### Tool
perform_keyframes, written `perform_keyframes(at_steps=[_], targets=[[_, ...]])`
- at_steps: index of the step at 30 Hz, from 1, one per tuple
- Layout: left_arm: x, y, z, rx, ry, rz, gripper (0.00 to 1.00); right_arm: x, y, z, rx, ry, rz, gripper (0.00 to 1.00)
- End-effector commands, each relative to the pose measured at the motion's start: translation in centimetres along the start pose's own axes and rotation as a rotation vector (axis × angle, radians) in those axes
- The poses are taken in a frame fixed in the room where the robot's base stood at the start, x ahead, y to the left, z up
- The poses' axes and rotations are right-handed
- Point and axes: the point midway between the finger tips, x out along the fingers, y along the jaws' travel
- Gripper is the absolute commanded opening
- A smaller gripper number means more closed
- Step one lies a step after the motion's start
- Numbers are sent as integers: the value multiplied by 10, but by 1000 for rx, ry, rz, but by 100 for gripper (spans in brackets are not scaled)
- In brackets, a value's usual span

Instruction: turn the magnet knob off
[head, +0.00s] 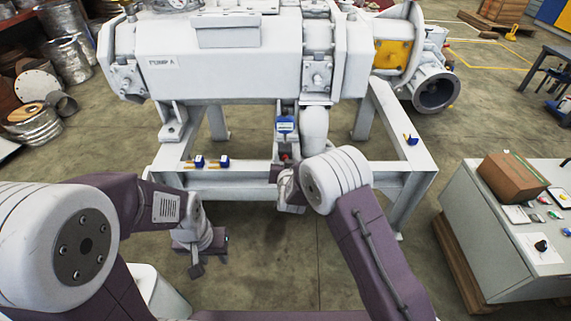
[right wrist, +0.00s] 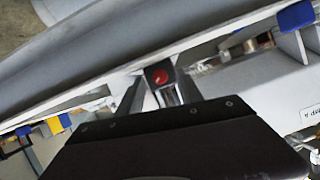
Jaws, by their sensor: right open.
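The magnet base with a red round knob (right wrist: 161,77) shows in the right wrist view, just beyond my right gripper (right wrist: 165,94). In the head view a small red spot (head: 285,157) marks it on the white frame, below a blue-faced gauge (head: 285,125). My right gripper (head: 289,193) is at the frame's front beam, partly hidden by my own wrist. It is open, with its fingers close to the magnet base; contact cannot be told. My left gripper (head: 203,258) hangs low in front of the frame, away from the knob. Its jaw opening is unclear.
The white pump (head: 225,62) stands above the frame beam (head: 240,184). A grey cabinet (head: 490,245) with a brown box (head: 513,177) is at right. Floor between frame and cabinet is clear.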

Motion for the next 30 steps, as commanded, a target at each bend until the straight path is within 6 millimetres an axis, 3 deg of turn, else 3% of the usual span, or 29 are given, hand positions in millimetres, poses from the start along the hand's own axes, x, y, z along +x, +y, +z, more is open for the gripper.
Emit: perform_keyframes(at_steps=[3, 11, 15, 23, 30], targets=[[5, 0, 0, 0, 0, 0, 36, 9, 0, 1, 1, 0, 0, 43], [4, 0, 0, 0, 1, 0, 36, 9, 0, -1, 0, -1, -1, 40], [4, 0, 0, 0, 1, 0, 36, 9, 0, -1, 0, -1, -1, 1], [1, 0, 0, 0, 1, 0, 36, 9, -1, -2, -9, 0, 3, 0], [-22, 0, -2, 0, 1, 0, 36, 7, -3, -5, -96, -2, 38, 0]])
